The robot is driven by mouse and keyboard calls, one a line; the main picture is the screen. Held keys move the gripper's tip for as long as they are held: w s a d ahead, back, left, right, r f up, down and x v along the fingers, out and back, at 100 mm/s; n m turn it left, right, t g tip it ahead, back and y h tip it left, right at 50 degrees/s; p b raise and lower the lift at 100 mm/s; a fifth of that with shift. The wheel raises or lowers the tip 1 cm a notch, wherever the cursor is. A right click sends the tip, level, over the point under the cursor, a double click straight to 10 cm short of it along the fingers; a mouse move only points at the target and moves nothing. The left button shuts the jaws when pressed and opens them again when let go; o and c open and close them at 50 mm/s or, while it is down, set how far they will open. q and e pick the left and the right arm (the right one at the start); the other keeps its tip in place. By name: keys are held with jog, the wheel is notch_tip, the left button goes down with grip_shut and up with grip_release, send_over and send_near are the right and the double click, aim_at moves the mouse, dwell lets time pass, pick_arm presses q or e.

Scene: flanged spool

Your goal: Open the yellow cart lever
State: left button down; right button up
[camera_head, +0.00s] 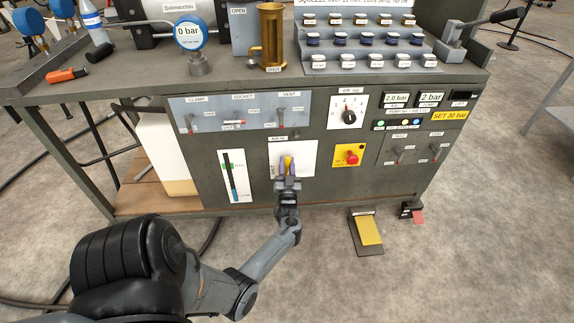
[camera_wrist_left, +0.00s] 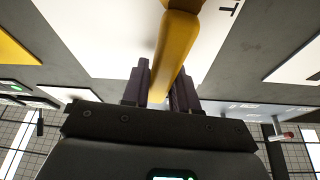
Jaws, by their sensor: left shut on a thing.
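The yellow lever (camera_head: 288,160) sits on a white plate (camera_head: 303,152) on the front panel of the grey cart. My left gripper (camera_head: 288,168) reaches up to it from below, with its fingers on either side of the lever. In the left wrist view the yellow lever (camera_wrist_left: 176,50) runs down between the two dark fingers of the gripper (camera_wrist_left: 160,88), which is shut on it. My right gripper is not in view.
A yellow plate with a red knob (camera_head: 352,156) is right of the lever. A level gauge (camera_head: 235,177) is to its left, and small toggle levers (camera_head: 281,118) are above. A yellow pedal (camera_head: 367,230) stands on the floor at the lower right.

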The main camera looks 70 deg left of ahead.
pick_arm(q)
jog(key=c, duration=1)
grip_release()
jog(key=shift+o, duration=0.2)
jog(key=shift+d, duration=0.15)
jog(key=shift+s+d+f, duration=0.1)
jog(key=shift+d, duration=0.15)
jog(key=p+v, duration=0.3)
jog(key=v, duration=0.7)
